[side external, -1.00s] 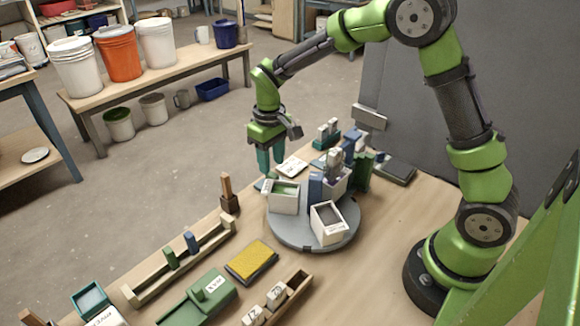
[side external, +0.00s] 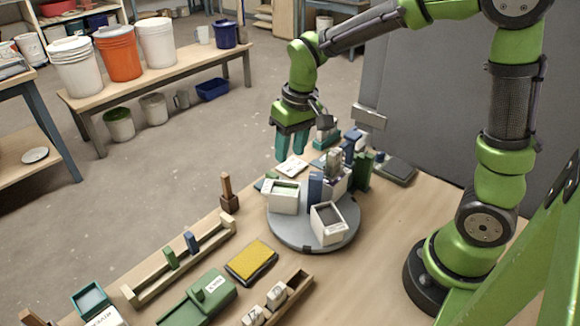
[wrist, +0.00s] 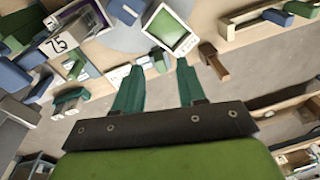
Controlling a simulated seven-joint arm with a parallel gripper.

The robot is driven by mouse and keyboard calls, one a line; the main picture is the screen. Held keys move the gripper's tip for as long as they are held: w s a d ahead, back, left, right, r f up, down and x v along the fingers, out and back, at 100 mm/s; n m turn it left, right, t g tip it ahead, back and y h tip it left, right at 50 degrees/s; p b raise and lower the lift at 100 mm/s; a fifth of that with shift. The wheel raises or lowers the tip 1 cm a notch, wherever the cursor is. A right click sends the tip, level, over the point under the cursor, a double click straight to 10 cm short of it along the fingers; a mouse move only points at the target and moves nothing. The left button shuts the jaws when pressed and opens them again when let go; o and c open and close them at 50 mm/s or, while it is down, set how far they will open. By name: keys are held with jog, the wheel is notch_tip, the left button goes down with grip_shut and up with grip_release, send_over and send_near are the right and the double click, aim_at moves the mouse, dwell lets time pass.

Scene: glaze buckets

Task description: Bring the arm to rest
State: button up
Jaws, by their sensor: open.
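My gripper (side external: 291,143) is open and empty, its two teal fingers pointing down above the far edge of the workbench. It hangs above and beyond the grey round turntable (side external: 310,238). In the wrist view my gripper (wrist: 160,80) shows its two fingers spread apart with nothing between them. On the turntable stand a white box with green inside (side external: 284,199), an open white box (side external: 328,223) and several upright blue and grey pieces. The white box with green inside also shows in the wrist view (wrist: 170,32), beyond the fingertips.
A grey panel (side external: 430,130) stands behind. The bench right of the turntable is largely clear.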

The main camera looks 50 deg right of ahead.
jog(key=s+r+m+t, duration=0.1)
jog(key=s+r+t, duration=0.2)
jog(key=s, duration=0.4)
jog(key=s+r+m+t+y, duration=0.1)
jog(key=s+r+t, duration=0.2)
jog(key=s+r, duration=0.3)
jog(key=shift+s+d+r, duration=0.15)
jog(key=shift+s+r, duration=0.05)
jog(key=shift+s, duration=0.25)
